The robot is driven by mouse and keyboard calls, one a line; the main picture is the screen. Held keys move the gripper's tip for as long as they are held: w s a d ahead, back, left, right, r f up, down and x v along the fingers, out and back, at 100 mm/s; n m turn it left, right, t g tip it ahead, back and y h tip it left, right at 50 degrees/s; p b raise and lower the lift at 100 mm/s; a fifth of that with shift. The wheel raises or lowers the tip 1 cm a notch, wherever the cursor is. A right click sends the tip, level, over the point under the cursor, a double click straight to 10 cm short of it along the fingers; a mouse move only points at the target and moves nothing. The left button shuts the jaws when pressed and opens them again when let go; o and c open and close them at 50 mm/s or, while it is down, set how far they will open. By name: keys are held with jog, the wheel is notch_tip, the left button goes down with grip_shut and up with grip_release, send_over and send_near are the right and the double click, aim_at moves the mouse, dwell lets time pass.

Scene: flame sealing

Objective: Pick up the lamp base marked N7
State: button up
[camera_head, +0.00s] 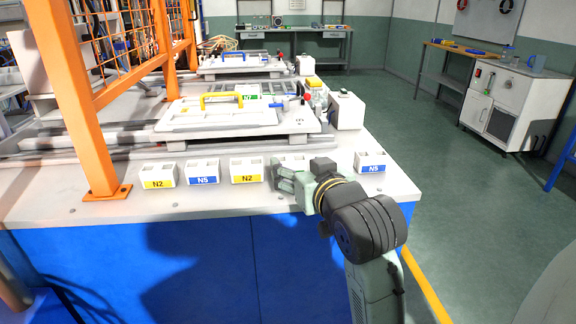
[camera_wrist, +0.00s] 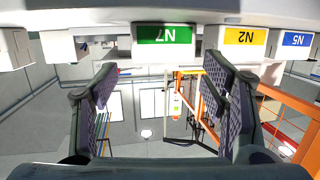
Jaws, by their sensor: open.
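The lamp base marked N7 shows its green label (camera_wrist: 164,35) upside down in the wrist view, at the top middle. In the head view, a white base (camera_head: 291,158) behind my gripper is mostly hidden, with its label out of sight; it appears to be N7. My gripper (camera_head: 285,180) is at the table's front edge, in front of that base. In the wrist view, my gripper (camera_wrist: 160,78) has its fingers spread wide with nothing between them. The N7 label lies beyond the fingertips, roughly centred between them.
A yellow-labelled N2 base (camera_head: 246,171) stands just left of my gripper. Farther left are a blue-labelled N5 (camera_head: 202,173) and another N2 (camera_head: 158,176). Another N5 (camera_head: 370,162) is at right. An orange post (camera_head: 75,100) rises at left; white fixtures (camera_head: 220,115) stand behind.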

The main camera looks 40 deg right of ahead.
aim_at(292, 162)
jog(key=shift+p+x, duration=1)
jog(key=shift+x, duration=1.95)
jog(key=shift+f, duration=0.15)
jog(key=shift+c, duration=0.6)
jog(key=shift+a, duration=0.1)
jog(key=c, duration=0.7)
